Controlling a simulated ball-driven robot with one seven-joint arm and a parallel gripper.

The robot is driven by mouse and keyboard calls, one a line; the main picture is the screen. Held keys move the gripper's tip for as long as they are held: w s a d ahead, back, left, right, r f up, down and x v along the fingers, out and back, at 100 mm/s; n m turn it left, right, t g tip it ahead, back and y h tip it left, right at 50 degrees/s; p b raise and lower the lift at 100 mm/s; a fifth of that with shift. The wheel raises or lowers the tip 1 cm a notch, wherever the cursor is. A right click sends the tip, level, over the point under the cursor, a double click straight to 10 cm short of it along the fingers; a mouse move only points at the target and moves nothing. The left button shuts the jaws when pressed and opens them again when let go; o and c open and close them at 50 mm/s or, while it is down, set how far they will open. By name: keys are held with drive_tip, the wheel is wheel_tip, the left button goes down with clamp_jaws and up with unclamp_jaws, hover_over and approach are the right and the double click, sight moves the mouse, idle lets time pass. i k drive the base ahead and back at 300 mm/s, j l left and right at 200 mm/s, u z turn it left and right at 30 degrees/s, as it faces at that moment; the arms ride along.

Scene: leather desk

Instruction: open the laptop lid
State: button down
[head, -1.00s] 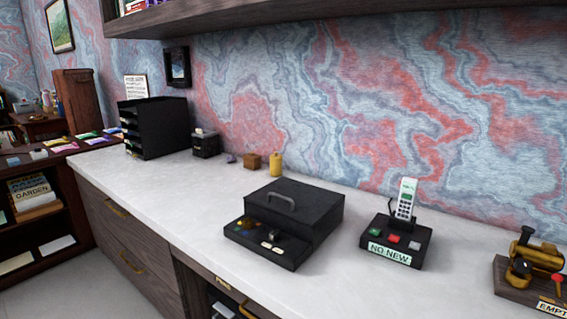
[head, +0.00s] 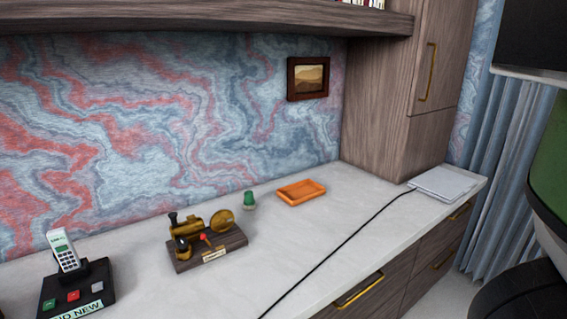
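A flat, light grey closed laptop (head: 444,183) lies at the far right end of the white counter, near its right edge. A black cable runs from its left side across the counter toward the front. The laptop is seen from a distance, so fine detail of its lid is too small to tell. My gripper is not in view. A dark and green rounded shape, cut off at the right edge, stands close to the camera.
A tall wooden cabinet (head: 399,110) rises behind the laptop.

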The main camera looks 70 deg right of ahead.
sight(448, 184)
drive_tip(key=z, duration=3.05)
drive_tip(key=i+l, duration=0.1)
drive_tip(key=i, duration=0.45)
drive_tip(key=i+l, duration=0.1)
drive_tip(key=i, duration=0.45)
drive_tip(key=j+u, duration=0.05)
